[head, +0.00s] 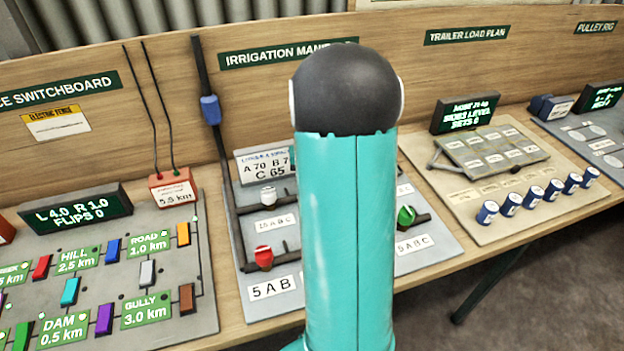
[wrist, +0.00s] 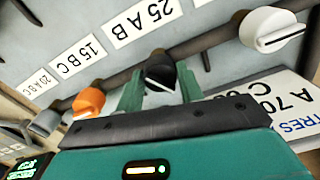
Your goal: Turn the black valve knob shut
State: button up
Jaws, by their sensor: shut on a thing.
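The black valve knob (wrist: 161,70) is in the upper middle of the wrist view, on a dark pipe beside the label "25 AB" (wrist: 145,20). A pale line marks its handle, which lies tilted. My gripper (wrist: 160,84) has one teal finger on each side of the knob and is shut on it. In the head view my own arm covers the middle of the irrigation board, so the black knob and the gripper are hidden there.
In the wrist view a white knob (wrist: 271,30) is at the right and an orange knob (wrist: 89,102) at the left. In the head view a red knob (head: 263,257), a white knob (head: 268,196) and a green knob (head: 406,216) flank my arm. The switchboard (head: 205,322) is at left.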

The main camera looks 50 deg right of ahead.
jog(key=m, duration=0.6)
jog(key=shift+m, duration=0.4)
dwell(0.3)
jog(key=o, duration=1)
notch_tip(320, 180, up, 14)
dwell(0.3)
